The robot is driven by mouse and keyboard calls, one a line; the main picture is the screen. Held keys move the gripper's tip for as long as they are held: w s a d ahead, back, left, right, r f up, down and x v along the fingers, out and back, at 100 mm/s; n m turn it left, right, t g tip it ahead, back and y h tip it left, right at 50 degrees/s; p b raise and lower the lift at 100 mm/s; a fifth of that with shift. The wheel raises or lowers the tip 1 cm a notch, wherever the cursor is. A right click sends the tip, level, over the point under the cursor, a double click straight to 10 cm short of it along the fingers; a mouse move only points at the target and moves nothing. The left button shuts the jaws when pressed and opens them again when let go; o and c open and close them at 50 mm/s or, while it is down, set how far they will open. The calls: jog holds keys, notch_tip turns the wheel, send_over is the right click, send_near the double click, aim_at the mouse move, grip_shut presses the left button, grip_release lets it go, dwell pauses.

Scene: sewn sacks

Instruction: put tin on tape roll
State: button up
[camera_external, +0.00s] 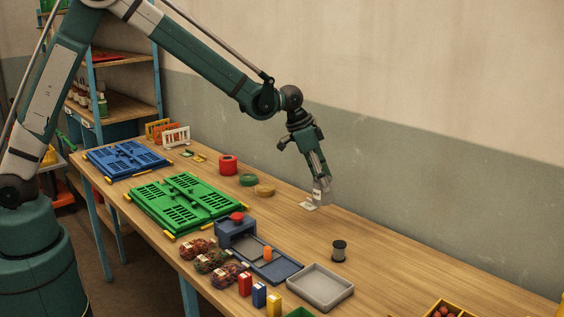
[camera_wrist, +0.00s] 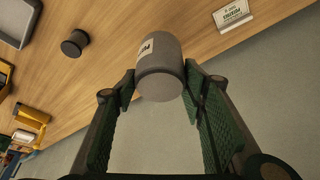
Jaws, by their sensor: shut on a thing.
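A grey tin (camera_wrist: 160,65) with a white label is held between the fingertips of my gripper (camera_wrist: 158,84), which is shut on it. In the external view the tin (camera_external: 322,196) hangs below my gripper (camera_external: 319,179), near the wall side of the table. A red tape roll (camera_external: 228,165), a green tape roll (camera_external: 249,180) and a tan tape roll (camera_external: 264,190) stand apart on the table, to the left of the tin. No tape roll shows in the wrist view.
A white label card (camera_external: 309,206) stands close to the tin. A black spool (camera_external: 339,250) and a grey tray (camera_external: 320,287) are nearer the front. Green (camera_external: 185,207) and blue (camera_external: 126,158) panels lie left.

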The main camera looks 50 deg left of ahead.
jog(key=w+a+r+n+y+p, duration=0.1)
jog(key=a+n, duration=0.3)
jog(key=a, duration=1.6)
jog(key=w+a+r+n+y+p, duration=0.1)
jog(key=a+r+n, duration=0.3)
jog(key=a, duration=1.6)
jog(key=w+a+r+n+y+p, duration=0.1)
jog(key=a+n, duration=0.3)
jog(key=a, duration=1.6)
jog(key=shift+w+a+r+n+t+y, duration=0.15)
jog(key=shift+w+r+n+t+y, duration=0.2)
jog(key=shift+r+y, duration=0.5)
notch_tip(320, 180, down, 6)
jog(key=shift+f, duration=0.15)
jog(key=shift+f+p, duration=0.35)
jog(key=shift+f, duration=1.5)
jog(key=shift+f, duration=0.15)
